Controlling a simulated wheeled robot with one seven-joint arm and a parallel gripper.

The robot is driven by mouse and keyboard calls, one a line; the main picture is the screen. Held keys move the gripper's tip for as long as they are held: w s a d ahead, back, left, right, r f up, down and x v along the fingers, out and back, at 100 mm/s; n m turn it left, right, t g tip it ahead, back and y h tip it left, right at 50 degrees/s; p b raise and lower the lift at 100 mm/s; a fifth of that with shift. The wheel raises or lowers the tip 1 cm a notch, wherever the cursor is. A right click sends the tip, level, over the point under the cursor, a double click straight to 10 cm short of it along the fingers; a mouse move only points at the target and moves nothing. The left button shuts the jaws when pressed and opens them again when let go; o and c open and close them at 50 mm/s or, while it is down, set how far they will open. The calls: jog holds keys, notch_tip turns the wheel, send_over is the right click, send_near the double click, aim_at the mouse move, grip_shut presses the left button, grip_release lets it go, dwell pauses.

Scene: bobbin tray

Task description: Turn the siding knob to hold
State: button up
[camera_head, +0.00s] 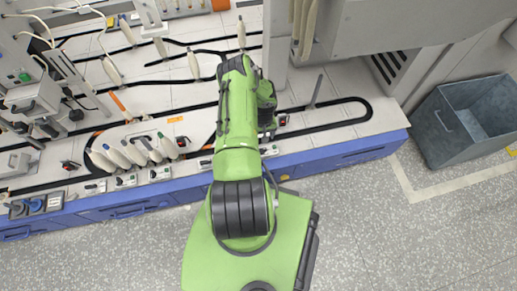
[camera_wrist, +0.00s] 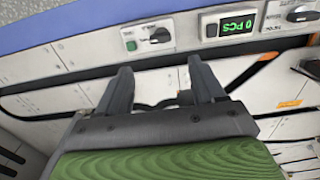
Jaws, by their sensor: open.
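In the wrist view, a black rotary knob (camera_wrist: 158,36) sits on a small white panel with a green button, ahead of my fingers. A second black knob (camera_wrist: 300,14) sits on a panel at the upper right, beside upside-down lettering too small to read. I cannot tell which one is the siding knob or what setting either points to. My gripper (camera_wrist: 160,82) is open, its two dark fingers apart with no knob between them. In the head view the arm hides the gripper. Several small control panels (camera_head: 125,180) line the table's front edge there.
A green counter display (camera_wrist: 237,25) reads 0 PCS between the two panels. Bobbins (camera_head: 140,153) stand in a row on the white table left of my arm. Black track loops across the tabletop (camera_head: 340,132). A grey bin (camera_head: 437,117) stands at the right on open floor.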

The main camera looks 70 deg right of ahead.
aim_at(263, 149)
notch_tip(263, 149, down, 12)
jog(key=b, duration=0.4)
jog(key=shift+r, duration=0.15)
jog(key=shift+c, duration=0.3)
jog(key=c, duration=1)
